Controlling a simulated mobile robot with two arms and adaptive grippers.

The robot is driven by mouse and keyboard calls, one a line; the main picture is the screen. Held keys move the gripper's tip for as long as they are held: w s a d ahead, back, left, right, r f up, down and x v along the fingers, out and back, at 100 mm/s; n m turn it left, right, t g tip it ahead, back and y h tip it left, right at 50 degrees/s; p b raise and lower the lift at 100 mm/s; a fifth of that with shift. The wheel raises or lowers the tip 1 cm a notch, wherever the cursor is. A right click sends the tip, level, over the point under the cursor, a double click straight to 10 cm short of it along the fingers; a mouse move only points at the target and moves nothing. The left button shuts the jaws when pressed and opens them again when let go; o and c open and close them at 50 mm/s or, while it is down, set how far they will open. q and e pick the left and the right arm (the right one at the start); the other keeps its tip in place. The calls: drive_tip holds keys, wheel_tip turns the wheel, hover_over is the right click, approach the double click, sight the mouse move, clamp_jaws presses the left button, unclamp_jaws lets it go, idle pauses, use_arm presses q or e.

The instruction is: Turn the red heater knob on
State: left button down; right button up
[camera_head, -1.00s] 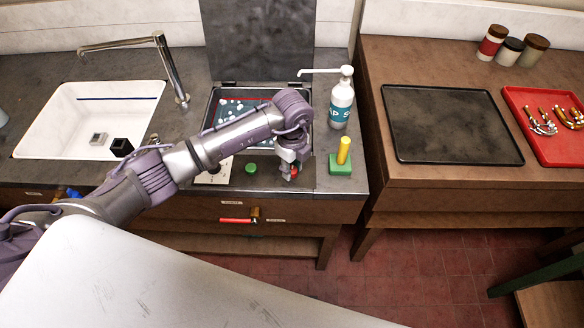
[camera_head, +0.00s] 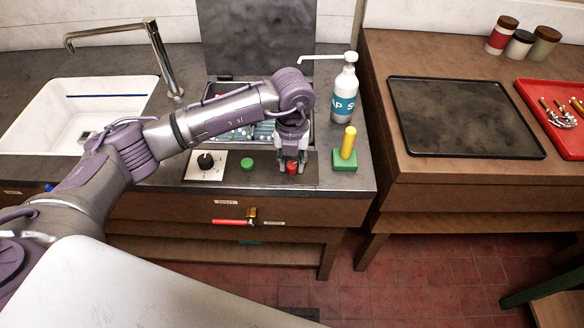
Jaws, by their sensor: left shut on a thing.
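The red heater knob (camera_head: 292,167) is on the dark control strip at the counter's front, right of a green knob (camera_head: 247,165). My left gripper (camera_head: 291,168) points down over the red knob, with its fingers on either side of it, shut on it. The knob's top and far side are partly hidden by the gripper. Whether the knob is turned cannot be told. My right gripper is not in view.
A black dial on a white plate (camera_head: 218,172) lies left of the green knob. A green block with a yellow peg (camera_head: 346,157) and a soap bottle (camera_head: 344,92) stand close on the right. Behind my arm is a basin with its dark lid (camera_head: 240,40) raised.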

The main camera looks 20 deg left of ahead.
sight(292, 165)
use_arm(q)
drive_tip(key=m+b, duration=0.3)
drive_tip(key=shift+f, duration=0.15)
drive_tip(key=shift+m+b, duration=1.15)
drive_tip(key=shift+m, duration=0.35)
drive_tip(key=shift+r, duration=0.25)
drive_tip(key=c, duration=0.8)
unclamp_jaws()
drive_tip(key=shift+c, duration=0.2)
wheel_tip(292, 165, up, 12)
drive_tip(key=shift+f, duration=0.1)
